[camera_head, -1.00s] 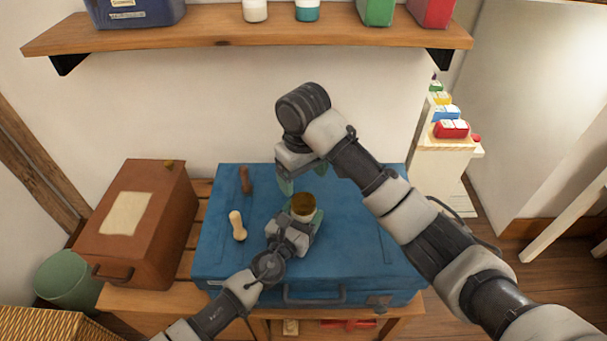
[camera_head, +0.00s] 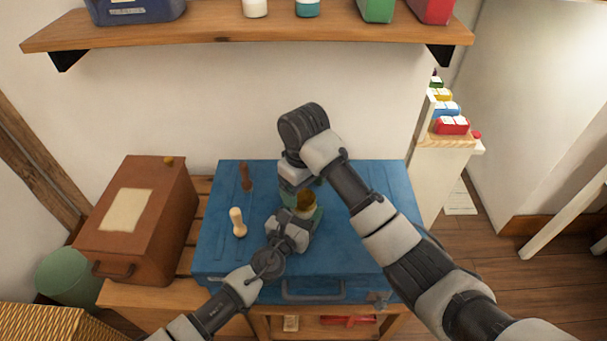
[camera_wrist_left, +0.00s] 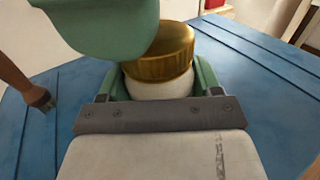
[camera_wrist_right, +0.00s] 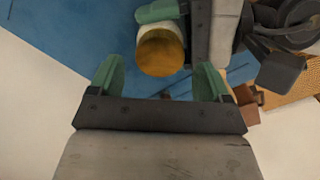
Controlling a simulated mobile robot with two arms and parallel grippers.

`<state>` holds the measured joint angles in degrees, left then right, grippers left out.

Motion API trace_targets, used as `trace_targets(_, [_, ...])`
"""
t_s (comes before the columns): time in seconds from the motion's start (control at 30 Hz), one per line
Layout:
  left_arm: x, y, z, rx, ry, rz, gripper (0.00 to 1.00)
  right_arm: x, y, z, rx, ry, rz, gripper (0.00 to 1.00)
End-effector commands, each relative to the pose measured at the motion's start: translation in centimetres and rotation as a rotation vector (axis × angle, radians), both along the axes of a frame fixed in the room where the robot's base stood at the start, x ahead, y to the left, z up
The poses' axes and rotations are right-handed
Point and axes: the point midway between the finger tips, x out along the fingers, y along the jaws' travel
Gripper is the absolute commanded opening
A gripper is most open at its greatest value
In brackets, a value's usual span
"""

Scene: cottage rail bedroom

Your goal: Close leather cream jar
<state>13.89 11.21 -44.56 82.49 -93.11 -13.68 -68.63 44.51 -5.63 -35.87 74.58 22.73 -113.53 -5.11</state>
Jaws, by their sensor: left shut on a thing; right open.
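The leather cream jar has a white body (camera_wrist_left: 165,88) and a gold-brown lid (camera_wrist_left: 162,52). The lid sits on top of the body; whether it is screwed tight cannot be told. My left gripper (camera_wrist_left: 163,80) is shut on the jar body, one green finger on each side, over the blue case. In the head view the lid (camera_head: 304,202) is partly covered. My right gripper (camera_wrist_right: 160,80) is open and empty, close by the lid. In the right wrist view the lid (camera_wrist_right: 160,52) lies just beyond the gap between its fingers. A right finger hides part of the lid in the left wrist view.
The blue case (camera_head: 350,250) lies on a wooden bench (camera_head: 150,303). A brown-handled tool (camera_head: 245,178) and a pale wooden piece (camera_head: 237,222) lie on its left part. A brown box (camera_head: 140,220) stands left. A shelf (camera_head: 250,32) with containers hangs above.

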Motion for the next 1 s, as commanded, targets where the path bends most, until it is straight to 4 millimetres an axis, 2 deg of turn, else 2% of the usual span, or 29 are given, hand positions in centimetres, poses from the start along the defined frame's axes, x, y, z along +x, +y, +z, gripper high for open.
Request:
trace_targets(0.03, [0.0,0.0,0.0,0.0,0.0,0.0,0.0,-0.1,0.0,-0.8,-0.001,0.004,0.0,0.78])
trace_targets(0.2, [0.0,0.0,0.0,0.0,0.0,0.0,0.0,0.0,0.0,-2.3,-0.001,0.0,0.0,0.78])
trace_targets(0.57, [0.0,0.0,0.0,0.0,0.0,0.0,0.0,0.0,0.0,-2.8,-0.001,-0.001,0.0,0.78])
trace_targets(0.9, [0.0,0.0,0.0,0.0,0.0,0.0,0.0,0.0,0.0,-2.7,0.0,-0.001,0.0,0.29])
trace_targets(1.0, [0.0,0.0,0.0,0.0,0.0,0.0,0.0,0.0,0.0,-2.7,0.0,-0.001,-0.006,0.29])
